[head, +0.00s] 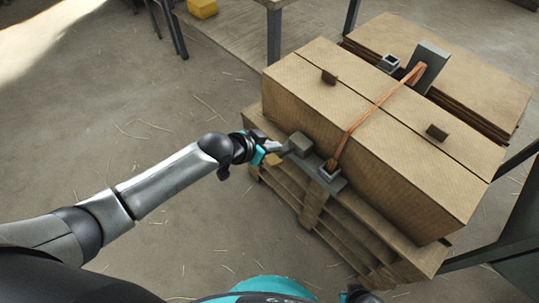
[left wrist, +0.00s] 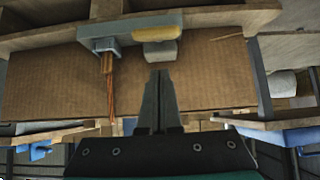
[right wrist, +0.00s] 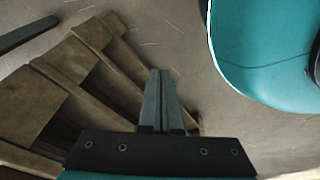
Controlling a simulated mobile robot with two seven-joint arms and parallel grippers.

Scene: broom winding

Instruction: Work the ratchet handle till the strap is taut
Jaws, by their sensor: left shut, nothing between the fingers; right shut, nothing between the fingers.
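The ratchet (head: 328,177) is a grey fitting at the near foot of a large cardboard box (head: 310,90). An orange strap (head: 362,118) runs from it up the box and across the top. In the left wrist view, the ratchet bracket (left wrist: 97,34), the strap (left wrist: 110,88) and the yellow grip of the handle (left wrist: 158,26) with a grey block (left wrist: 160,53) show. My left gripper (head: 287,151) is shut and empty, its tips (left wrist: 161,72) close to that grey block; contact cannot be told. My right gripper (right wrist: 161,72) is shut and empty near the pallet.
The box stands on a wooden pallet (head: 385,248). A grey post (head: 428,66) and small grey bracket (head: 388,63) are at the strap's far end. Metal legs (head: 274,38) stand behind. The concrete floor (head: 190,240) on the left is free.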

